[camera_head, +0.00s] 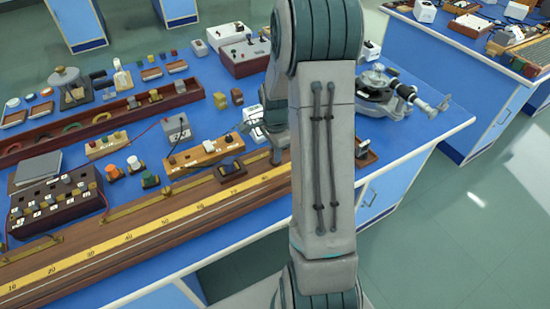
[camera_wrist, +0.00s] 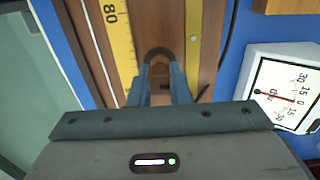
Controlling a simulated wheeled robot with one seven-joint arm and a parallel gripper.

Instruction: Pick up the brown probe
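In the wrist view, my gripper (camera_wrist: 160,72) points down at a wooden rail, its two blue-grey fingers apart with a gap between them. A dark brown curved piece (camera_wrist: 159,53), perhaps the brown probe, shows just beyond the fingertips. Its lower part is hidden between the fingers, and I cannot tell whether they touch it. In the head view, my gripper (camera_head: 277,153) is low over the bench beside the scale rail, partly hidden by my arm. I cannot pick out the probe there.
The long wooden rail (camera_head: 150,226) with a yellow scale runs along the bench's front edge. A white dial meter (camera_wrist: 285,92) stands close right of my gripper. A wooden terminal box (camera_head: 203,155) and a small dark block (camera_head: 232,169) lie left of it. The floor at right is clear.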

